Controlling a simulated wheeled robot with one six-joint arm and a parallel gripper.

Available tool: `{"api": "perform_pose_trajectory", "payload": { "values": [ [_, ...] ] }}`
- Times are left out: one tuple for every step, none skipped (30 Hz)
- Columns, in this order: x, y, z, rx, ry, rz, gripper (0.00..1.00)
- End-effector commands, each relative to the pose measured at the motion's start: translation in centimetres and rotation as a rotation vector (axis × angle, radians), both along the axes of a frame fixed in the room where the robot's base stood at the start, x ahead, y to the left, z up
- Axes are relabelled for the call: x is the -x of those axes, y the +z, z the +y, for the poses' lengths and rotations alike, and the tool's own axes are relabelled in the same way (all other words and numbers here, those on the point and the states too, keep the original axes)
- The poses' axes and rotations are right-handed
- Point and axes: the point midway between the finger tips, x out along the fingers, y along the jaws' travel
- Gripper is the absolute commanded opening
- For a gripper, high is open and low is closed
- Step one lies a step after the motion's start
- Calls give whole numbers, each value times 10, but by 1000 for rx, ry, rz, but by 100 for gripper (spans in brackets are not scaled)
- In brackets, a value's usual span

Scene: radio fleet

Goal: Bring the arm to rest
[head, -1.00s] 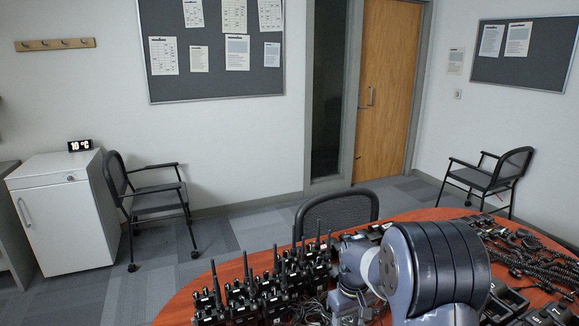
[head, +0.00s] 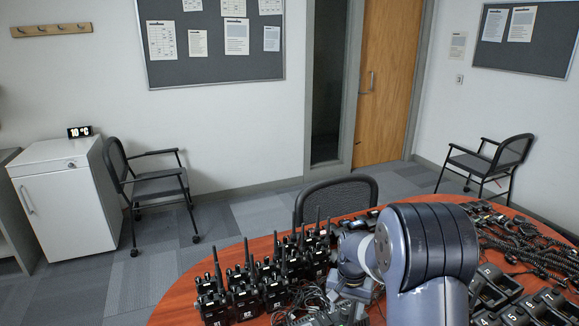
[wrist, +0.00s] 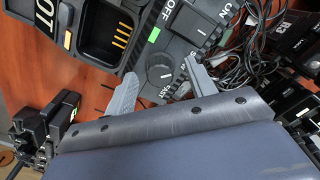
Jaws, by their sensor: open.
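My arm shows in the head view over the red-brown round table (head: 190,290), bent, with its large grey joint at the right and its wrist lower left of that. The fingers cannot be made out there. In the wrist view my gripper (wrist: 160,70) is open, with two grey fingers apart and nothing between them. Beyond the fingers is a black charger (wrist: 160,50) with a knob, an ON/OFF switch and an empty slot with gold contacts. I cannot tell whether the fingers touch it.
Several black radios with antennas (head: 270,285) stand left of my arm. Coiled cables (head: 510,240) and black chargers (head: 495,288) cover the table's right side. A chair (head: 337,198) stands at the far edge. A white cabinet (head: 70,200) is at left.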

Motion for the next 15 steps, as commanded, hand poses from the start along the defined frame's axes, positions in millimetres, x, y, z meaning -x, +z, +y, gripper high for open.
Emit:
{"api": "perform_pose_trajectory", "payload": {
  "values": [
    [0,1,0,0,-37,1,53],
    [0,1,0,0,-61,1,53],
    [0,1,0,0,-94,0,53],
    [0,1,0,0,-119,0,53],
    [0,1,0,0,-144,0,53],
    [0,1,0,0,-177,0,53],
    [0,1,0,0,-202,0,53],
    [0,1,0,0,-227,0,53],
    [0,1,0,0,-260,0,53],
    [0,1,0,0,-284,0,53],
    [0,1,0,0,-309,0,53],
    [0,1,0,0,-342,1,53],
    [0,1,0,1,-367,1,53],
    [0,1,0,1,-392,1,53],
    [0,1,0,1,-425,1,53]
  ]
}}
